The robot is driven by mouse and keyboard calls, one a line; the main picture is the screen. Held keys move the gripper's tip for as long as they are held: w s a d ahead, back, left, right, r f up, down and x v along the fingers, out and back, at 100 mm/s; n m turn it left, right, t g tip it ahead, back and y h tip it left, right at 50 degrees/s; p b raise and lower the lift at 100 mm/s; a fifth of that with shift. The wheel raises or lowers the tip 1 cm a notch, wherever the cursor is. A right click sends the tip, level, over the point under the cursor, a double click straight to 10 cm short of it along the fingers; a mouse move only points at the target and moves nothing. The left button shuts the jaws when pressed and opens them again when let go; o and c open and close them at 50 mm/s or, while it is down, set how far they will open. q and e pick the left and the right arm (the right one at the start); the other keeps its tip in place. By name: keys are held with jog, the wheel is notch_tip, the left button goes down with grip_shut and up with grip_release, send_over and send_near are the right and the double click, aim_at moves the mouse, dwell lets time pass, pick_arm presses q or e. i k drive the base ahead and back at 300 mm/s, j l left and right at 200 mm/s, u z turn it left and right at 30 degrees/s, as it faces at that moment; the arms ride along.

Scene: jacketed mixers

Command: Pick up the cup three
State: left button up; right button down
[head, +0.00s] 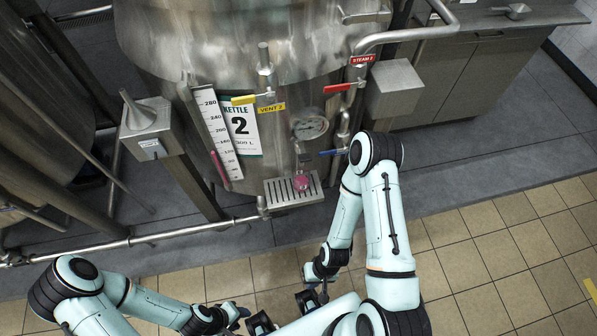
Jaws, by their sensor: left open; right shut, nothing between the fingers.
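A small cup-like thing with pink contents (302,182) sits on the slotted drip tray (281,196) below the kettle marked 2. No number shows on it, so I cannot tell whether it is cup three. My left gripper (241,312) is open at the bottom of the head view, well below the tray in the picture. My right gripper (322,290) is shut and empty, also below the tray and apart from it. The fingers of both are small and partly hidden.
The steel kettle (230,35) has a yellow-handled vent valve (243,100), a red steam handle (338,88), a blue handle (333,152) and a gauge (309,126). A horizontal pipe (160,238) runs low at the left. The tiled floor (500,250) at right is clear.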

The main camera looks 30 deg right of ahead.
aim_at(301, 174)
jog(key=i+j+z, duration=0.3)
jog(key=j+z, duration=0.3)
jog(key=i+j+z, duration=0.3)
jog(key=j+z, duration=0.3)
jog(key=j, duration=0.1)
